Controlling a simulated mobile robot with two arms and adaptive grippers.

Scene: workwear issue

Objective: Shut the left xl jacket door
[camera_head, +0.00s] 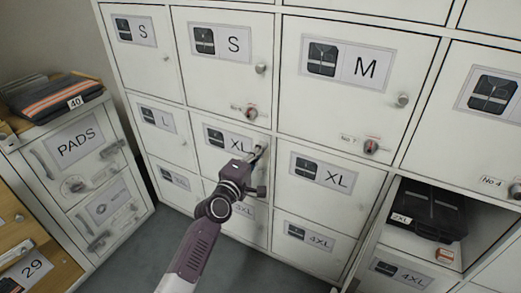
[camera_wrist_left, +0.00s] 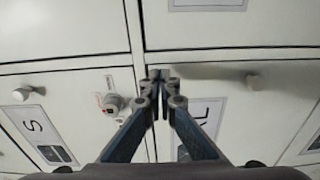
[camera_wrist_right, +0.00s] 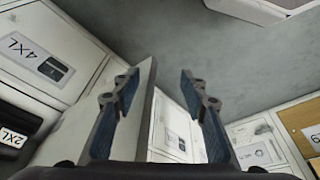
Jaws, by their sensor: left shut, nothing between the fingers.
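The left XL door (camera_head: 214,134) is a white locker door with a jacket picture label, left of a second XL door (camera_head: 316,174). It looks flush or nearly flush with its neighbours; a small gap cannot be ruled out. My left gripper (camera_head: 257,154) is in front of its upper right part, by the handle side, and hides some of it. In the left wrist view the left fingers (camera_wrist_left: 162,76) are together and empty, close to the door seam; contact cannot be told. My right gripper (camera_wrist_right: 158,80) shows only in its wrist view, with fingers spread apart.
An open compartment holds a black 2XL case (camera_head: 428,212). In the right wrist view a white panel (camera_wrist_right: 143,112) stands out, seen nearly edge-on between the right fingers. A PADS cabinet (camera_head: 110,131) is at left. Bare grey floor (camera_head: 165,240) lies in front.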

